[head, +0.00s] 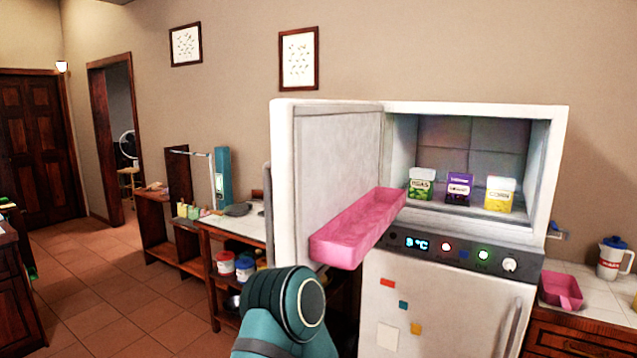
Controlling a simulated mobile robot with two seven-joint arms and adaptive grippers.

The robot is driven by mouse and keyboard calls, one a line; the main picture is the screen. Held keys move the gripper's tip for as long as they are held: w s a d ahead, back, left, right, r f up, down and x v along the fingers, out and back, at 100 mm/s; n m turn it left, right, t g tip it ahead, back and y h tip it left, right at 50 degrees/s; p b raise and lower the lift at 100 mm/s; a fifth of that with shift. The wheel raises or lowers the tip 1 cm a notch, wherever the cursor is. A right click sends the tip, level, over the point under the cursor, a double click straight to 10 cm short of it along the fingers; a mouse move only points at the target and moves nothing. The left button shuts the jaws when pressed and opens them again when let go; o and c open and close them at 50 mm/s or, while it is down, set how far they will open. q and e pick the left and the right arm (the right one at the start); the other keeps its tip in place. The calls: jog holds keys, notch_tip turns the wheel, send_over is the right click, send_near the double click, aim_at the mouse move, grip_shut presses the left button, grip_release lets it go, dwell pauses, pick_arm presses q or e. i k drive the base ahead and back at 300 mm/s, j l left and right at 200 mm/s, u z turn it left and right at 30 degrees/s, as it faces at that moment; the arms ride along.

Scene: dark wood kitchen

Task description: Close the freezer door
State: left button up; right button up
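The white freezer door (335,160) stands wide open, swung out to the left of the freezer compartment (470,130). A pink door shelf (358,228) sticks out from its inner face. A grey handle-like piece (267,205) shows at the door's outer left edge. Inside the compartment stand a green-and-white box (421,184), a purple box (458,189) and a yellow box (499,195). A teal link of one of my arms rises at the bottom centre, in front of the door's lower part. Neither gripper shows.
Below the freezer are a control panel (460,252) and the closed lower fridge door (440,310). A counter on the right holds a pink scoop (562,290) and a white jug (612,258). A cluttered workbench (235,228) stands left of the door. The tiled floor (120,290) is clear farther left.

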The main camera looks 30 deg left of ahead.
aim_at(332, 206)
jog(key=i+j+z, duration=0.15)
jog(key=j, duration=0.9)
jog(key=i+j+z, duration=0.1)
jog(key=j, duration=0.95)
jog(key=i+j+z, duration=0.15)
jog(key=j, duration=0.95)
jog(key=k+u, duration=0.4)
jog(key=k, duration=0.3)
jog(key=i, duration=0.5)
